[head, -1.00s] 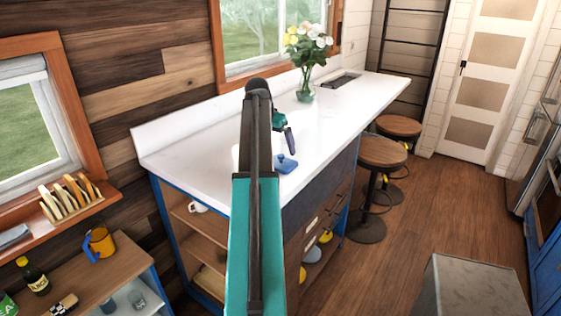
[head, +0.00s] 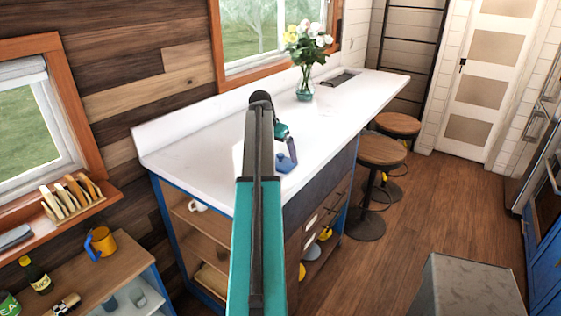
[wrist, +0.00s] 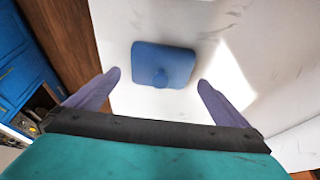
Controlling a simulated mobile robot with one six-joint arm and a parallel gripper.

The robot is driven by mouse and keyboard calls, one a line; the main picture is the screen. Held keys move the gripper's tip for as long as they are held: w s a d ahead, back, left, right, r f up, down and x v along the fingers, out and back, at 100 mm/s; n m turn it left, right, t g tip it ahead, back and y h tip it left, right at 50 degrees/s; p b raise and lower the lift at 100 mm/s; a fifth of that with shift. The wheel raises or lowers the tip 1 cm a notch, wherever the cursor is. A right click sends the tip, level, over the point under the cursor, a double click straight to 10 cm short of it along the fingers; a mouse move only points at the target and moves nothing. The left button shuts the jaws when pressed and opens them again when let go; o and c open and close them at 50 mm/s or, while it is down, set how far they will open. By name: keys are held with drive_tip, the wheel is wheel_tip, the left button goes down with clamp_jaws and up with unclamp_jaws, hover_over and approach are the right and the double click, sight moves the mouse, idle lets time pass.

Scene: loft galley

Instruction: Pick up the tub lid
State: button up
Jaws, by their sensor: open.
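The tub lid (wrist: 178,64) is a blue rounded rectangle with a small knob. It lies flat on the white counter (wrist: 130,98) in the wrist view. It also shows in the head view (head: 287,162), partly hidden by my gripper (head: 291,150). In the wrist view my gripper (wrist: 158,82) is open, with its two purple fingers spread wide and nothing between them. The lid lies just beyond the fingertips, roughly centred between them. I cannot tell how high the fingers are above the counter.
A glass vase of flowers (head: 305,90) stands farther back on the counter, near the window. Two round stools (head: 381,151) stand along its right side. The counter around the lid is clear.

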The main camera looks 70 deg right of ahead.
sight(279, 156)
drive_tip(key=shift+p+x, duration=1)
drive_tip(key=shift+x, duration=1.2)
drive_tip(key=c, duration=0.8)
